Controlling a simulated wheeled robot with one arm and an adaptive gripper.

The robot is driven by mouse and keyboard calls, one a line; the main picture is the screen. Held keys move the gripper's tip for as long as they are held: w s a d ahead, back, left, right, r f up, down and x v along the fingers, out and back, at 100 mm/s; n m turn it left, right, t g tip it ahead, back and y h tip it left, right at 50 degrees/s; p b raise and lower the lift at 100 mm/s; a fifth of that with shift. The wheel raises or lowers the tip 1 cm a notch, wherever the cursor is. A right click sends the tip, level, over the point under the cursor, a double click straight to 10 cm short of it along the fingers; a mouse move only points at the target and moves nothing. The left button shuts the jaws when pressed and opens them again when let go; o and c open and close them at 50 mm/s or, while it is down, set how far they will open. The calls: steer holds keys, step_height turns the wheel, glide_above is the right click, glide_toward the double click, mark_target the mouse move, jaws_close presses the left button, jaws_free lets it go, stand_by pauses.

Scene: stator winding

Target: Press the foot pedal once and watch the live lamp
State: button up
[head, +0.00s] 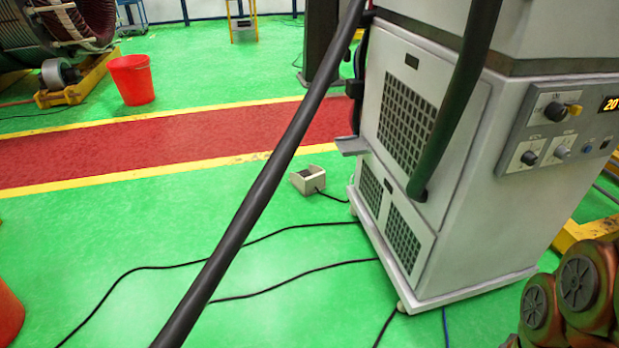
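The foot pedal (315,180) is a small beige box with a dark opening. It sits on the green floor just left of the grey cabinet, with a black cable running from it toward the cabinet. The grey cabinet (455,195) carries a control panel (560,130) with several knobs and a lit orange display (610,104) reading "20", cut off by the right edge. I cannot make out which part is the live lamp. My gripper is not in view.
Black cables (290,287) lie across the floor in front of the pedal. A thick black hose (270,185) crosses the view diagonally. A red bucket (131,80) stands at the back left beyond a red walkway (120,148). Another red object (8,315) is at the left edge. Open green floor lies left of the pedal.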

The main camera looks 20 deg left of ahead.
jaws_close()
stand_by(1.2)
